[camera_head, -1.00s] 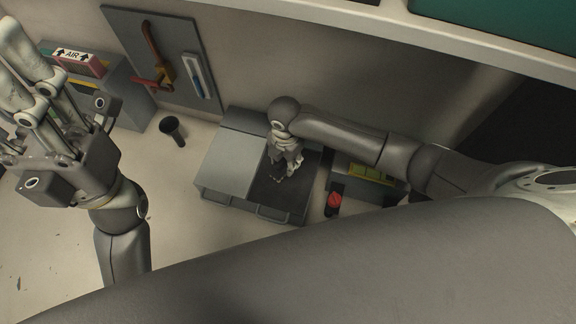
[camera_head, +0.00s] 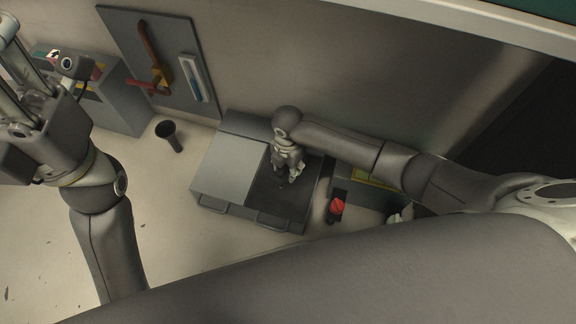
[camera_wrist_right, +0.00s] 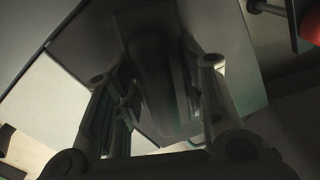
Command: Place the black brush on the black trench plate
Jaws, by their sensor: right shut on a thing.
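My right gripper (camera_head: 288,174) is low over the dark recessed black trench plate (camera_head: 275,198), at the right of a grey metal unit. It is shut on the black brush (camera_wrist_right: 152,65), a dark long shape between the fingers in the right wrist view (camera_wrist_right: 160,105). In the head view the brush is mostly hidden by the gripper and hard to tell from the dark plate. I cannot tell whether the brush touches the plate.
The grey unit's raised lid (camera_head: 228,168) lies left of the plate. A red knob (camera_head: 337,207) stands close on the right. A dark cup (camera_head: 169,135) is on the floor to the left. A tool board (camera_head: 160,62) hangs on the wall. The left floor is mostly free.

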